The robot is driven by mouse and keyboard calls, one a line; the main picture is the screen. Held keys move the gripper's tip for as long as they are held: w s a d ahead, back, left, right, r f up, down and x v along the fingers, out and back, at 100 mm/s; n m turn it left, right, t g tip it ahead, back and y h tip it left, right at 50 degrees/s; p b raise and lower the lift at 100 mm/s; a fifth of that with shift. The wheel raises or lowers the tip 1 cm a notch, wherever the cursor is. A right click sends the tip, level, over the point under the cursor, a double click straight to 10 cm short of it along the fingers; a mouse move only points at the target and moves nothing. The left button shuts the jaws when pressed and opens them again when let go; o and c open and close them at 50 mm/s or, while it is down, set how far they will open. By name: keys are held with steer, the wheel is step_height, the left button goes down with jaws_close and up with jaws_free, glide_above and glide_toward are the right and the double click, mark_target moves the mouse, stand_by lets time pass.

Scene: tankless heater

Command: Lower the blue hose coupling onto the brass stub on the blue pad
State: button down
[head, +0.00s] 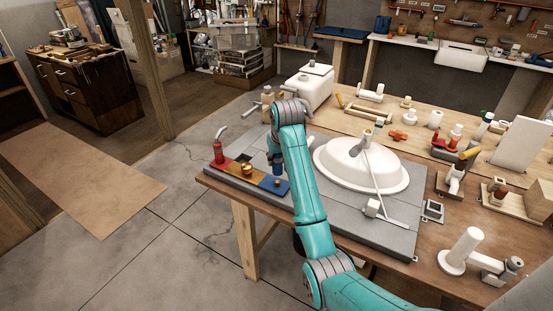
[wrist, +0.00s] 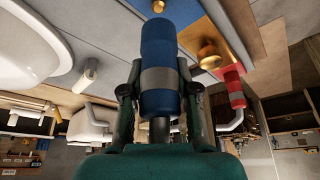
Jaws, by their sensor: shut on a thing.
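My gripper (head: 276,157) is shut on the blue hose coupling (head: 277,170), a blue cylinder with a grey band. In the wrist view the coupling (wrist: 158,45) stands between the fingers of my gripper (wrist: 160,82). The blue pad (head: 267,186) lies at the near left end of the grey bench mat. Its brass stub (head: 277,182) shows just below the coupling in the head view. In the wrist view the stub (wrist: 158,6) shows at the top edge, beyond the coupling's free end, with a gap apparent between them.
An orange pad with a brass fitting (head: 246,170) and a red pad with a red coupling and grey hose (head: 218,152) adjoin the blue pad on the left. A white oval basin (head: 340,172) stands close on the right. A white tank (head: 308,88) stands behind.

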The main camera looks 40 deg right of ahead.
mark_target(279, 164)
steer(key=shift+f, duration=0.1)
stand_by(0.4)
steer(key=shift+f, duration=1.55)
steer(key=shift+f, duration=1.4)
stand_by(1.5)
steer(key=c, duration=0.8)
jaws_free()
steer(key=shift+v, duration=3.75)
steer(key=shift+s, duration=0.1)
